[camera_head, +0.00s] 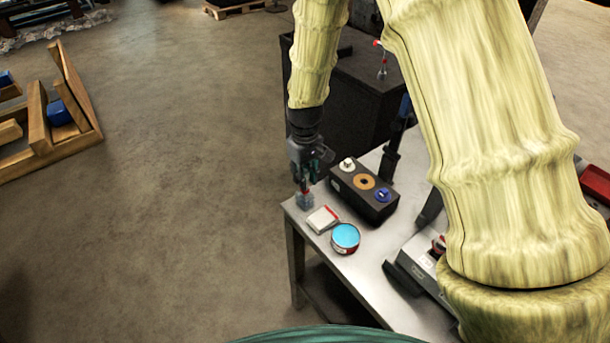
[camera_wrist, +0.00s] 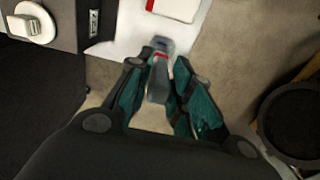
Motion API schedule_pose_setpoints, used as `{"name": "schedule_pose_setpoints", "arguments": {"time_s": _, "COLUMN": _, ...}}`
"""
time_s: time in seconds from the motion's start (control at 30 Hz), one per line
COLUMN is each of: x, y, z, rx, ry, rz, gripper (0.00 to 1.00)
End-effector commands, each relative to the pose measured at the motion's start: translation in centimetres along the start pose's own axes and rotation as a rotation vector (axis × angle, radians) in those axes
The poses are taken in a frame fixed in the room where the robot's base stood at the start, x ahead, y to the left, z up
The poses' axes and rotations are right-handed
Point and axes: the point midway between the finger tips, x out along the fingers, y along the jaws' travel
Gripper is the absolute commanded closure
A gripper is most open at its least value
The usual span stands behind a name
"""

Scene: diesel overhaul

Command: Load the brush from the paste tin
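The paste tin (camera_head: 345,251) is a round, open red and white tin full of light blue paste (camera_head: 345,235), on the metal bench. The brush (camera_wrist: 158,82), grey with a red band, lies between the fingers of my gripper (camera_wrist: 160,68) in the wrist view. Its small red part shows below my gripper (camera_head: 305,178) in the head view, by a small blue-grey block or holder (camera_head: 304,201) at the bench corner. The fingers are close on both sides of the brush; whether they press on it is unclear. My gripper is left of and beyond the tin.
A white and red box (camera_head: 322,219) lies between the holder and the tin. A black block (camera_head: 365,203) with a white knob, an orange ring and a blue knob stands behind them. A dark machine (camera_head: 415,265) is right of the tin. Open floor lies left of the bench (camera_head: 370,268).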

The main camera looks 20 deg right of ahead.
Motion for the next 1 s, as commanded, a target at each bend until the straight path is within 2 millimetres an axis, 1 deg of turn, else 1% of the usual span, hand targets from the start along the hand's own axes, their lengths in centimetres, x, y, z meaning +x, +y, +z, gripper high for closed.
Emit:
{"name": "schedule_pose_setpoints", "arguments": {"time_s": 0.03, "x": 0.0, "y": 0.0, "z": 0.0, "rx": 0.000, "ry": 0.000, "rz": 0.000, "gripper": 0.94}}
{"name": "schedule_pose_setpoints", "arguments": {"time_s": 0.07, "x": 0.1, "y": 0.0, "z": 0.0, "rx": 0.000, "ry": 0.000, "rz": 0.000, "gripper": 0.99}}
{"name": "schedule_pose_setpoints", "arguments": {"time_s": 0.1, "x": 0.1, "y": 0.0, "z": 0.0, "rx": 0.000, "ry": 0.000, "rz": 0.000, "gripper": 1.00}}
{"name": "schedule_pose_setpoints", "arguments": {"time_s": 0.43, "x": -0.1, "y": 0.0, "z": 0.1, "rx": 0.000, "ry": -0.001, "rz": -0.001, "gripper": 1.00}}
{"name": "schedule_pose_setpoints", "arguments": {"time_s": 1.0, "x": -2.8, "y": 0.0, "z": 0.0, "rx": 0.000, "ry": -0.001, "rz": 0.000, "gripper": 1.00}}
